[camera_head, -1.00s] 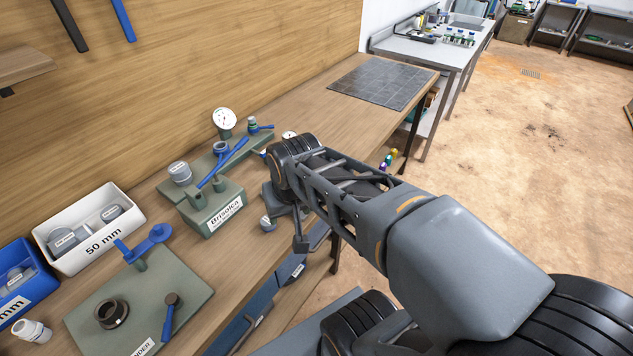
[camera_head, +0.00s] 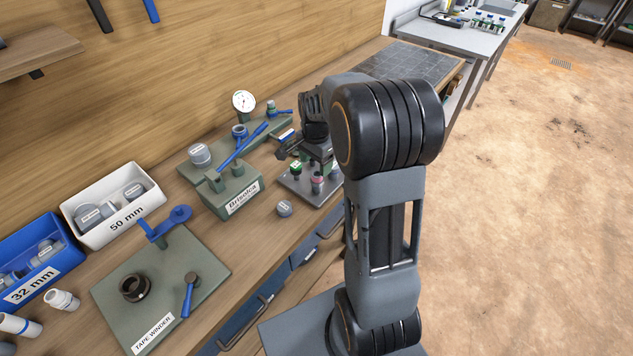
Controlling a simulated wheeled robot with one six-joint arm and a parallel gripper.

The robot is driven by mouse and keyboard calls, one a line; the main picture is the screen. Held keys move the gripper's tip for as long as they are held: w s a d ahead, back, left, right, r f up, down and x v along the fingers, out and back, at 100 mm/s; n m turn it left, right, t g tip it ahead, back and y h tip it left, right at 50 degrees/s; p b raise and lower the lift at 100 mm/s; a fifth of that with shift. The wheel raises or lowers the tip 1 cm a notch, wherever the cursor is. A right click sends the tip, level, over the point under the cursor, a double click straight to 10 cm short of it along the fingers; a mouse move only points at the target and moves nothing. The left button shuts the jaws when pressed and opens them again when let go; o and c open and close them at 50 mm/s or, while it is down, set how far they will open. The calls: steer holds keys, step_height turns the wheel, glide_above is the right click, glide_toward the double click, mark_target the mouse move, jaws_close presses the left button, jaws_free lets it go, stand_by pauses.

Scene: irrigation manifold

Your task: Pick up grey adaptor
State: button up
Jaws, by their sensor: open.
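A small round grey fitting (camera_head: 285,208), which looks like the grey adaptor, lies on the wooden bench in front of the green block labelled Brisolca. Another grey round fitting (camera_head: 200,155) sits on the green plate behind that block, so I cannot be sure which is the adaptor. More grey fittings (camera_head: 90,216) lie in the white 50 mm bin (camera_head: 116,228). My gripper (camera_head: 287,150) is open, beyond and above the fitting on the bench, near a small grey plate. Its fingertips are small and dark, and my own arm partly hides the area.
The small grey plate (camera_head: 296,187) carries green- and pink-topped pieces close under my gripper. The Brisolca block (camera_head: 230,192), a blue-handled tool (camera_head: 240,147) and a dial gauge (camera_head: 243,101) stand to the left. The tape winder plate (camera_head: 205,262) is nearer. A dark mat lies at the bench's far end.

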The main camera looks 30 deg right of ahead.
mark_target(317, 174)
steer(key=shift+s+d+f+p, duration=0.1)
steer(key=shift+f+p, duration=0.15)
steer(key=shift+f, duration=1.6)
steer(key=shift+d+f+p, duration=0.1)
steer(key=shift+f+p, duration=0.15)
steer(key=shift+f, duration=1.55)
steer(key=shift+c, duration=0.5)
steer(key=c, duration=0.9)
